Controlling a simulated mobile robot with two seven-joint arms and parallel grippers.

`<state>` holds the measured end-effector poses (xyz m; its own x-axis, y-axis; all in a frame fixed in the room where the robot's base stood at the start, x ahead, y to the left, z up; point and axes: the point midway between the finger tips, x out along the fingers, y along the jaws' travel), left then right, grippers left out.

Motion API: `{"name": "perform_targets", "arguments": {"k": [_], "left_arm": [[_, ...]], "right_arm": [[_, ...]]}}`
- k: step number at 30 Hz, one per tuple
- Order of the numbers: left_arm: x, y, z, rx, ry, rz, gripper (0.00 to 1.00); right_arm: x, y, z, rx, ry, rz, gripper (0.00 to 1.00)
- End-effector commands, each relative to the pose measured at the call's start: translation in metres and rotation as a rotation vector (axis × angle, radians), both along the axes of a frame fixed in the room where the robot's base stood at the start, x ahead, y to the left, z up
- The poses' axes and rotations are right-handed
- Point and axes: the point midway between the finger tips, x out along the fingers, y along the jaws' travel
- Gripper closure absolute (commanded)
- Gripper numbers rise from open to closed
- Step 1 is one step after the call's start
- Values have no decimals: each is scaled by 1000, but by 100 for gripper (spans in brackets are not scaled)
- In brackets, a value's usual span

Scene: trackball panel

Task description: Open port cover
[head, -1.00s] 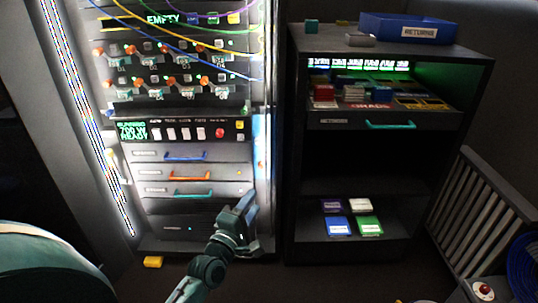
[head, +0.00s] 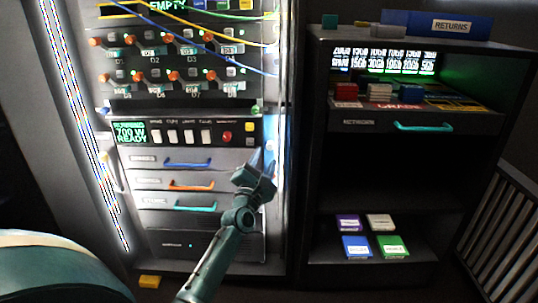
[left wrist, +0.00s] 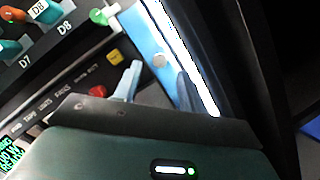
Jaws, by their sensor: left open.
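A narrow light-blue panel with a small round pale knob, which looks like the port cover (left wrist: 148,40), runs along the right edge of the rack beside a bright light strip. In the left wrist view it lies just beyond my left gripper (left wrist: 158,84). That gripper is open and empty, one finger on each side of the space below the knob; I cannot tell whether it touches the panel. In the head view my left gripper (head: 262,165) is at the rack's right edge, beside the drawers, and hides part of that edge. My right gripper is not in view.
The rack has a switch panel (head: 185,134), drawers with blue, orange and teal handles, and rows of knobs with cables above. A green knob (left wrist: 98,17) sits close to the blue panel. A dark shelf unit (head: 300,190) with cartridges stands to the right.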

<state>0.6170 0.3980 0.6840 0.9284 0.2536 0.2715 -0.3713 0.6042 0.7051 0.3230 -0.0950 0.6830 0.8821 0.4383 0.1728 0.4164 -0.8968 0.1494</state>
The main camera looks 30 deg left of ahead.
Motion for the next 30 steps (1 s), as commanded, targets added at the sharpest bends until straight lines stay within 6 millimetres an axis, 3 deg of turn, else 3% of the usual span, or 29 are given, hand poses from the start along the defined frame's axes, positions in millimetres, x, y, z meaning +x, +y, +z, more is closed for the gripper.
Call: {"name": "perform_targets", "arguments": {"k": [3,9,20,30], "left_arm": [[21,6,5,2,-1,0,59],[40,10,10,1,0,-1,59],[44,12,12,3,2,-1,59],[44,12,12,3,2,0,86]], "right_arm": [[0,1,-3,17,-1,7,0],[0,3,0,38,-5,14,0],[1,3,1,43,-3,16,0],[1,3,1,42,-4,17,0]]}}
